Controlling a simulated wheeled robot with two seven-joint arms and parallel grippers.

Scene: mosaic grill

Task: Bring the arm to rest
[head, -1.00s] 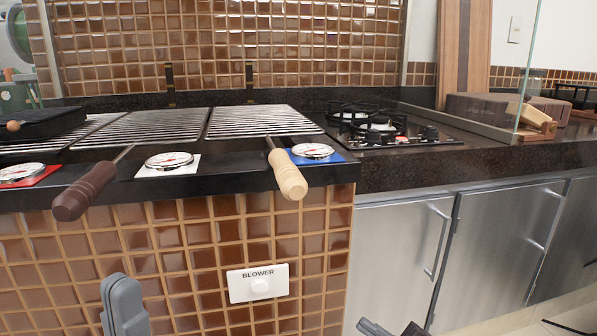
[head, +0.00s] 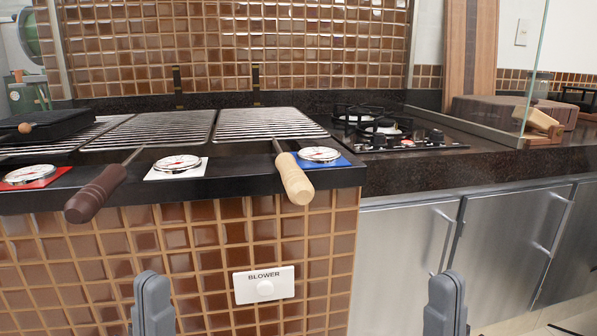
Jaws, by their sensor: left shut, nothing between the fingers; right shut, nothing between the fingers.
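My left gripper (head: 153,306) shows at the bottom left of the head view, in front of the tiled grill base. It is upright, shut and empty. My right gripper (head: 445,305) shows at the bottom right, in front of the steel cabinet doors. It is also upright, shut and empty. Both are below the counter edge and apart from everything I see. The rest of both arms is out of view.
Two skewer handles, one dark brown (head: 95,193) and one light wood (head: 294,180), jut over the counter's front edge. Grill grates (head: 160,129), a gas cooktop (head: 385,128) and a glass pane (head: 533,65) stand behind. A blower switch (head: 264,285) is on the tiles.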

